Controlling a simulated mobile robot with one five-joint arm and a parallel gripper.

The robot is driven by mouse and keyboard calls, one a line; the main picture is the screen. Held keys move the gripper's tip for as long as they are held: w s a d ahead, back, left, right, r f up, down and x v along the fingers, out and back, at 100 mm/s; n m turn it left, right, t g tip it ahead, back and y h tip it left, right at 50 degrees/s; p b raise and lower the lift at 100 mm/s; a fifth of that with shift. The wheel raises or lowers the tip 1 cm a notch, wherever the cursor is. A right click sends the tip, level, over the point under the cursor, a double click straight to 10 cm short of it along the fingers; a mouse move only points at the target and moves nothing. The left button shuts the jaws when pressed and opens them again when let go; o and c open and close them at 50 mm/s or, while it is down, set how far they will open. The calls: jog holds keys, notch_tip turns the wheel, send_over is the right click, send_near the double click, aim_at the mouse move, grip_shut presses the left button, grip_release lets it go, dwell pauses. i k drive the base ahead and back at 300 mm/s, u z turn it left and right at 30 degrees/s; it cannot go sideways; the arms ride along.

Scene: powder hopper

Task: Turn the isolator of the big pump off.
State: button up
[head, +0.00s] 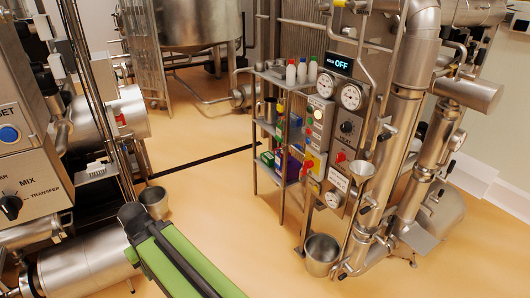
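A small red switch (120,119) sits on the end of a steel cylinder (128,112) at the left. Another red handle on a yellow plate (309,165) is low on the control panel (322,115) right of centre. I cannot tell which of these is the isolator of the big pump, and no label for it is readable. A large steel cylinder (85,265) lies at the bottom left, partly cut by the frame edge. My green arm link crosses the bottom centre; my gripper does not show.
A display reading OFF (339,64) tops the panel, above two gauges. A shelf rack (268,130) with bottles stands beside it. Steel buckets stand at the lower right (321,255) and left centre (154,201). Open orange floor (215,215) lies between the machines.

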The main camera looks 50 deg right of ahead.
aim_at(309, 164)
jog(key=u, duration=0.05)
jog(key=i, duration=0.95)
jog(key=z, duration=0.1)
